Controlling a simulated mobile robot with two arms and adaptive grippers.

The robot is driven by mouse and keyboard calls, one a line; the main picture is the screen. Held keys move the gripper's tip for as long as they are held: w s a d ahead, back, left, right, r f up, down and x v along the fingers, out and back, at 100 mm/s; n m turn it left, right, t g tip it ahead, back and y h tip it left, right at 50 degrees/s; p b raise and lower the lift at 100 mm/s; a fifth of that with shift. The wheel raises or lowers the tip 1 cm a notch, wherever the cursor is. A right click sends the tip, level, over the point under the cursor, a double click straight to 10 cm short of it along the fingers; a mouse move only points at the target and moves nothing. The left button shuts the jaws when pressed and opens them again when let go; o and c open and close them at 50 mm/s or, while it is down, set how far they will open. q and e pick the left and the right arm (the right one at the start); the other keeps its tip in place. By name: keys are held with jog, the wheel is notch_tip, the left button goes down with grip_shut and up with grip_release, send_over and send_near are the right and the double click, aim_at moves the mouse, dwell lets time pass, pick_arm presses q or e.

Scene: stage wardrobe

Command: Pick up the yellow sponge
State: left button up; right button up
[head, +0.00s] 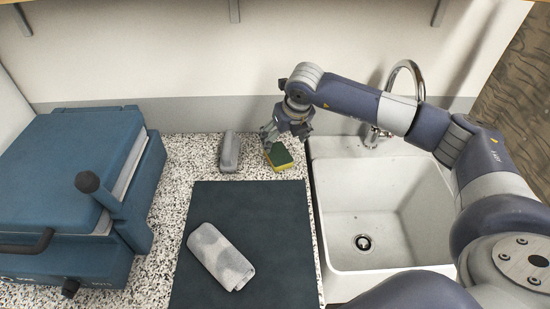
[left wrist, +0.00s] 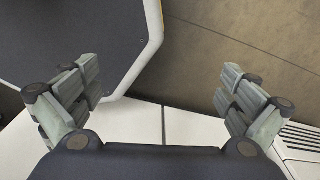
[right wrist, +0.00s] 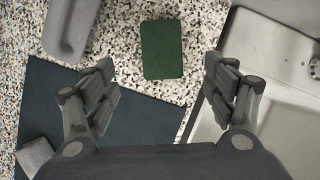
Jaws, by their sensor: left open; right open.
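The yellow sponge (head: 279,156) has a dark green top face and yellow sides. It rests on the speckled counter between the dark mat and the back wall, left of the sink. My right gripper (head: 268,139) is open and empty just above and behind it in the head view. In the right wrist view the sponge (right wrist: 163,49) shows its green face, ahead of and between the open fingers (right wrist: 158,85), with no visible contact. My left gripper (left wrist: 160,95) is open and empty in the left wrist view, away from the counter; it is not visible in the head view.
A grey object (head: 230,151) lies left of the sponge. A rolled grey cloth (head: 220,256) lies on the dark mat (head: 275,215). The white sink (head: 325,215) with its chrome faucet (head: 419,80) is close on the right. A blue press-like machine (head: 60,165) fills the left.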

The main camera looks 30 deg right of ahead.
aim_at(279, 154)
jog(key=p+x, duration=0.1)
jog(key=x, duration=0.2)
jog(key=shift+f, duration=0.3)
jog(key=shift+w+f, duration=0.2)
jog(key=shift+f, duration=0.35)
jog(key=shift+w+f+p, duration=0.35)
jog(key=shift+f+p, duration=0.25)
jog(key=shift+p, duration=0.15)
jog(key=p+x, duration=0.1)
jog(key=x, duration=0.2)
jog(key=shift+w+d+f, duration=0.15)
jog(key=shift+f, duration=0.1)
jog(key=shift+w+f, duration=0.1)
jog(key=shift+f, duration=0.15)
pick_arm(q)
jog(key=r, duration=0.2)
jog(key=w+r, duration=0.1)
jog(key=r, duration=0.1)
jog(key=shift+f, duration=0.4)
pick_arm(e)
jog(key=shift+f, duration=0.25)
jog(key=shift+c, duration=0.4)
jog(key=c, duration=0.8)
